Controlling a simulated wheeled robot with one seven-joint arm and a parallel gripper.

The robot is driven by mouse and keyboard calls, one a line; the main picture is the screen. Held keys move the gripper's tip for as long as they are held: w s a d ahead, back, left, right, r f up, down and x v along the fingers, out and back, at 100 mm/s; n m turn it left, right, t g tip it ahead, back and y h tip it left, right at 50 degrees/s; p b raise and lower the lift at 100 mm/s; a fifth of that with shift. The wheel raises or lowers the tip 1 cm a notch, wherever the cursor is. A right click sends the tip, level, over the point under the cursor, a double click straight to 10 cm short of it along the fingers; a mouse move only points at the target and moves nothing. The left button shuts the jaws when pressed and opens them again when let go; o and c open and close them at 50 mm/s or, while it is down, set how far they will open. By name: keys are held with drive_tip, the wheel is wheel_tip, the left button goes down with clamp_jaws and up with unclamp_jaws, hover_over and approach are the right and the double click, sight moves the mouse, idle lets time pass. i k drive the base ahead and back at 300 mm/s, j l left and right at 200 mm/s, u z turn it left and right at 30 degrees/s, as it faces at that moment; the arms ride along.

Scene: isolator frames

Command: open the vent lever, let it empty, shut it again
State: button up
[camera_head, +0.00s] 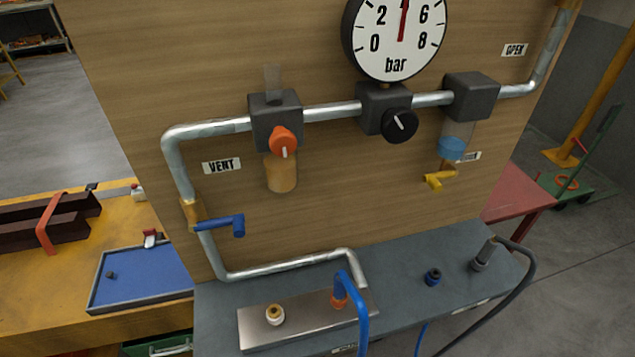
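The vent lever (220,225) has a blue handle on a brass valve body (191,212) in the left pipe, below the VENT label (221,166). The handle points right, crosswise to the pipe. The pressure gauge (396,40) at the top is marked in bar. Its red needle points straight up, between 2 and 6; the top of the dial is cut off. My gripper is not in view.
A filter unit with an orange knob (284,141), a black knob (400,124) and a yellow lever (439,181) are on the panel (330,210). A blue hose (357,300) rises from the bench (400,270) in front. A blue tray (140,277) lies at left.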

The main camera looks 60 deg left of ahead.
sight(237, 221)
drive_tip(key=u, duration=2.3)
drive_tip(key=k+l+z, duration=0.25)
drive_tip(key=k+z, duration=0.1)
drive_tip(key=z, duration=0.15)
